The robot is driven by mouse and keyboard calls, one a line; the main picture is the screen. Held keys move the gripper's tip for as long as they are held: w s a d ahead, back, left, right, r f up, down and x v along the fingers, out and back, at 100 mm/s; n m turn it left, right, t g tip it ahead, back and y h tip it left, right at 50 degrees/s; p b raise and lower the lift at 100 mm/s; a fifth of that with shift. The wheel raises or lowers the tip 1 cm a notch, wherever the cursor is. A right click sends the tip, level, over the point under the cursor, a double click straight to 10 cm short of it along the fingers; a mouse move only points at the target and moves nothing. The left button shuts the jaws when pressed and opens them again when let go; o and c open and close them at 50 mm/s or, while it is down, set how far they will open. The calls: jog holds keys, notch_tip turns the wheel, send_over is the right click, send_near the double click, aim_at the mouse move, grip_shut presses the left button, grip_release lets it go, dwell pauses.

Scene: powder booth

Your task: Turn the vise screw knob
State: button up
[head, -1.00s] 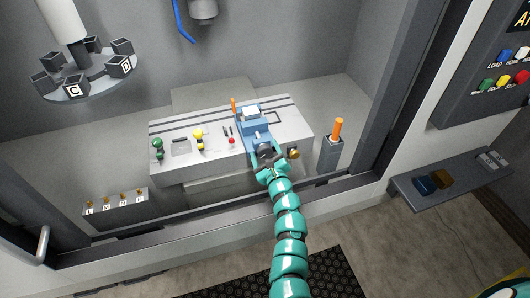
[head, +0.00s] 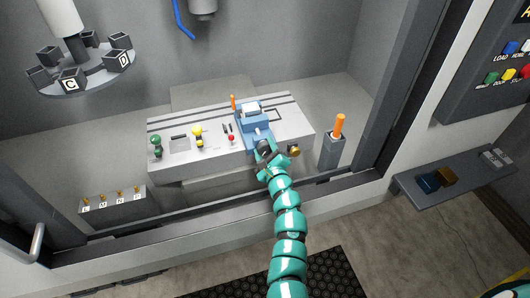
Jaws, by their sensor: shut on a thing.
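The blue vise (head: 249,119) stands on the grey slotted table (head: 176,167) inside the booth, with a pale block (head: 250,107) at its top. My teal gripper (head: 265,147) is at the vise's front end, shut on a dark round knob (head: 264,146). The fingers and wrist hide much of the knob, so how far it is turned cannot be told.
A brass knob (head: 294,152) sits close right of my gripper. An orange-handled tool stands in a grey post (head: 332,152) at right. Green (head: 156,142) and yellow (head: 198,132) knobs are on the table's left. The booth's front sill (head: 200,229) lies under my arm.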

jog(key=n+b, duration=0.2)
jog(key=n, duration=0.1)
jog(key=n+b, duration=0.1)
jog(key=shift+a+f+n, duration=0.1)
jog(key=shift+f+n, duration=0.2)
jog(key=n+b, duration=0.2)
jog(key=shift+n, duration=0.4)
jog(key=n+b, duration=0.2)
jog(key=n, duration=0.1)
jog(key=shift+n+b, duration=0.3)
jog(key=shift+b, duration=0.05)
jog(key=n+b, duration=0.2)
jog(key=shift+f+n, duration=0.2)
jog(key=shift+n, duration=0.2)
jog(key=n+b, duration=0.4)
jog(key=n, duration=0.1)
jog(key=shift+n+b, duration=1.55)
jog(key=shift+n, duration=0.15)
